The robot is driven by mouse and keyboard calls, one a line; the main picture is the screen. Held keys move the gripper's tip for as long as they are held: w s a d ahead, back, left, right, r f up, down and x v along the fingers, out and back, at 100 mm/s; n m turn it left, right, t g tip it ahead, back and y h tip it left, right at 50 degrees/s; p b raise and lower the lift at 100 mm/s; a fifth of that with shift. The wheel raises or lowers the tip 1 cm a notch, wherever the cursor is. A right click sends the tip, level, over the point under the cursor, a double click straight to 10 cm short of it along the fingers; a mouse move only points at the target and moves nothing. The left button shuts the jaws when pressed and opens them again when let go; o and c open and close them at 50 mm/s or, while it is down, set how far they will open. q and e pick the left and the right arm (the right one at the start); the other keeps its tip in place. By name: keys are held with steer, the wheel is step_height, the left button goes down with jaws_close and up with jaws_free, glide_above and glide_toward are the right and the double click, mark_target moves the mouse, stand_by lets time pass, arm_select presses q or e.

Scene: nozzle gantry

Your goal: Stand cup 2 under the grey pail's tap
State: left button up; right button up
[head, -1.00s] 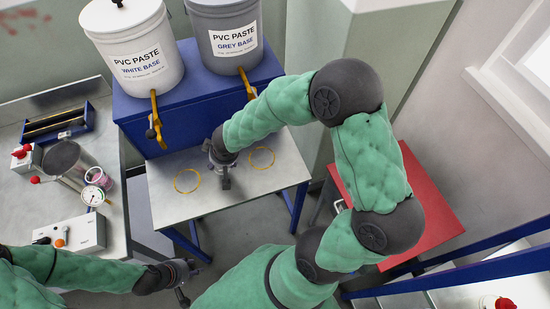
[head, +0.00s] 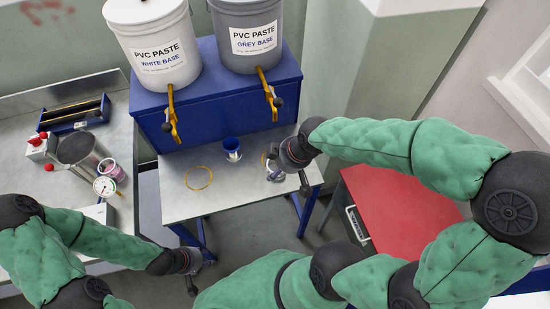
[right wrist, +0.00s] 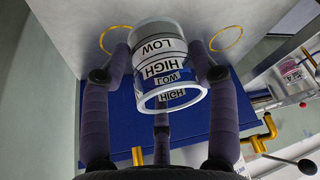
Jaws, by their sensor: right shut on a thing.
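My right gripper (head: 290,178) is low at the right yellow ring (head: 267,157), in front of the grey pail's tap (head: 271,95). No cup number is legible. In the head view the gripper mostly hides what it holds. The grey pail (head: 248,37) sits on the blue box. My left gripper (head: 191,277) is at lower left; its fingers are unclear.
The left yellow ring (head: 198,178) is bare, below the white pail's tap (head: 172,115). The white pail (head: 154,45) stands beside the grey one on the blue box (head: 215,110). A bench with a pot (head: 85,152) and gauge is at left; a red-topped cabinet (head: 395,210) at right.

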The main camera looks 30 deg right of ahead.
steer(key=w+d+f+b, duration=0.1)
steer(key=w+d+f, duration=0.1)
steer(key=w+f, duration=0.1)
steer(key=w+d+f+b, duration=0.2)
steer(key=w+f, duration=0.1)
steer(key=w, duration=0.1)
steer(key=w+d+f+b, duration=0.1)
steer(key=w+f+b, duration=0.1)
steer(key=w, duration=0.2)
steer(key=shift+w+d+f, duration=0.2)
steer(key=shift+d+f, duration=0.2)
steer(key=shift+w+d+f, duration=0.1)
steer(key=shift+w+f, duration=0.1)
steer(key=shift+f, duration=0.05)
steer(key=shift+w+d+f+b, duration=0.15)
steer(key=shift+f+b, duration=0.25)
steer(key=shift+f, duration=0.5)
steer(key=shift+w+f+b, duration=0.1)
steer(key=shift+f+b, duration=0.3)
steer(key=shift+f, duration=0.5)
steer(key=shift+f, duration=0.15)
steer(key=o, duration=1.3)
